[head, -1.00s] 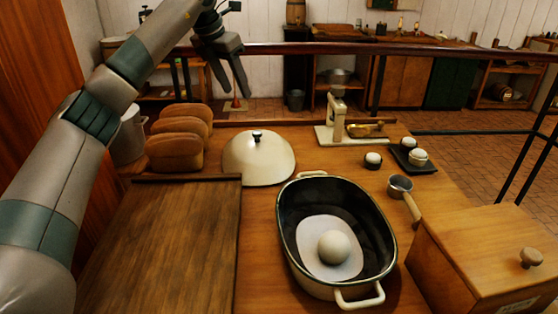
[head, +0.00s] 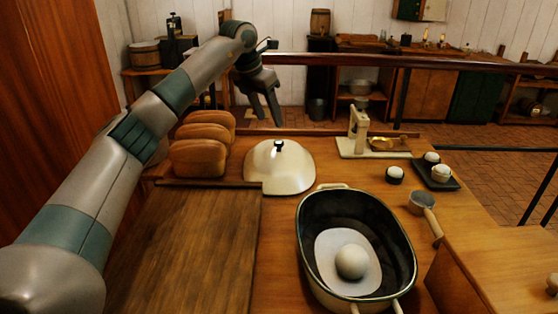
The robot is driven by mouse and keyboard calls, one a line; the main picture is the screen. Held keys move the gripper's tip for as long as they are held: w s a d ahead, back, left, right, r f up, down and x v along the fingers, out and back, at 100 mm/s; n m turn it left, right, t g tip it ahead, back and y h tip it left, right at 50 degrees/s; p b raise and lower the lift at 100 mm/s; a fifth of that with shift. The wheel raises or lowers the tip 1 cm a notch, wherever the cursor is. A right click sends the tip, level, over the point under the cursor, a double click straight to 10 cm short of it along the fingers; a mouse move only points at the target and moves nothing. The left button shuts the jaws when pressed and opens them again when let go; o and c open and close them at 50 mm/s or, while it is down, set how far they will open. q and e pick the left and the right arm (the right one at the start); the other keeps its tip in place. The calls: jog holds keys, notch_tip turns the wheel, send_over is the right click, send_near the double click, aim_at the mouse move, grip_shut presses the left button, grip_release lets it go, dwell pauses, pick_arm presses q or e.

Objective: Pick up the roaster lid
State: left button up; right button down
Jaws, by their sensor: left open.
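The roaster lid (head: 279,172) is a cream dome with a dark knob (head: 278,146) on top. It rests on the wooden table behind the roaster, by the far corner of a cutting board. The roaster (head: 312,262) is an open oval pan, cream outside and dark inside, holding a pale plate with a round pale ball on it. My left gripper (head: 266,117) is open and empty, its fingers pointing down, above and behind the lid and apart from it. My right gripper is not in view.
Several bread loaves (head: 198,158) stand left of the lid. A large wooden board (head: 190,245) lies front left. A scale (head: 358,132), a dark tray (head: 436,174) with pale round items, a ladle (head: 423,203) and a wooden box (head: 500,265) stand to the right.

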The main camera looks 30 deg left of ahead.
aim_at(279, 142)
pick_arm(q)
jog(key=x, duration=0.5)
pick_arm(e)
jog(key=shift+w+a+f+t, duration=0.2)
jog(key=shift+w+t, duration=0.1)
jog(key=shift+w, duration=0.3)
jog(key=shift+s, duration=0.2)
pick_arm(q)
jog(key=shift+w+f+p, duration=0.2)
jog(key=shift+f+p, duration=0.25)
jog(key=shift+p, duration=0.05)
jog(key=x, duration=0.3)
jog(key=shift+w+p, duration=0.1)
jog(key=shift+p, duration=0.3)
jog(key=shift+w+d+f, duration=0.1)
jog(key=shift+w+f, duration=0.1)
jog(key=shift+f, duration=0.3)
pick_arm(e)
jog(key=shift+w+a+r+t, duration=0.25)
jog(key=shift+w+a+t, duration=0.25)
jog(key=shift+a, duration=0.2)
